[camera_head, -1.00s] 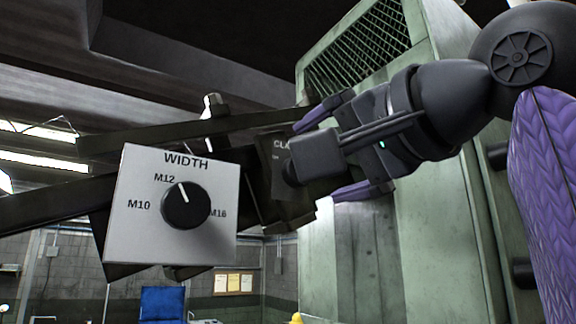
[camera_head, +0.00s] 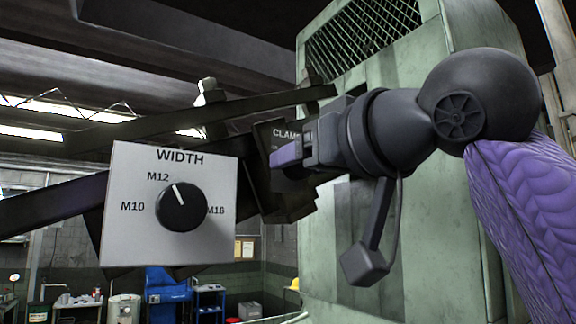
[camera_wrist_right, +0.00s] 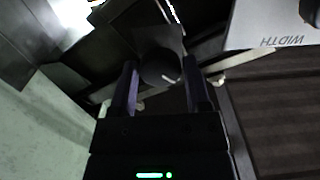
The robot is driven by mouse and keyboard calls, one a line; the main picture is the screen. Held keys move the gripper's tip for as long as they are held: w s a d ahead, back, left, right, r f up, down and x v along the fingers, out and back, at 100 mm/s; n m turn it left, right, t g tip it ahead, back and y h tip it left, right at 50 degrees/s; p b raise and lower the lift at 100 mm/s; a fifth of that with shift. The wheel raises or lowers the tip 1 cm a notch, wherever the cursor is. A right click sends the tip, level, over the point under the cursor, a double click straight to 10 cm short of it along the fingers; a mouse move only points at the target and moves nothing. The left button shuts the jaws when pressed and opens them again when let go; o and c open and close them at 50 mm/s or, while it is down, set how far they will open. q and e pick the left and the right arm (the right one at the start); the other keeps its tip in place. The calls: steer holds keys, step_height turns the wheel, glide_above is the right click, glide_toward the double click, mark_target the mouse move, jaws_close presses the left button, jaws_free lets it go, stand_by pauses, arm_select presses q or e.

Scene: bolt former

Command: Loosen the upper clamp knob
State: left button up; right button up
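The dark clamp panel (camera_head: 285,131), with part of its CLAMP label showing, sits behind the WIDTH box in the head view. My right gripper (camera_head: 287,157) reaches it from the right, with one purple finger in front of the knob. In the right wrist view the round black clamp knob (camera_wrist_right: 160,66) with a pale mark lies between the two fingers of my right gripper (camera_wrist_right: 159,75). The head view hides most of the knob. My left gripper is not in view.
A white WIDTH box (camera_head: 126,240) with a black dial (camera_head: 181,206) set near M12 stands left of the clamp panel. Dark beams (camera_head: 190,124) run behind it. A green machine cabinet (camera_head: 420,245) stands behind my right arm.

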jaws_close()
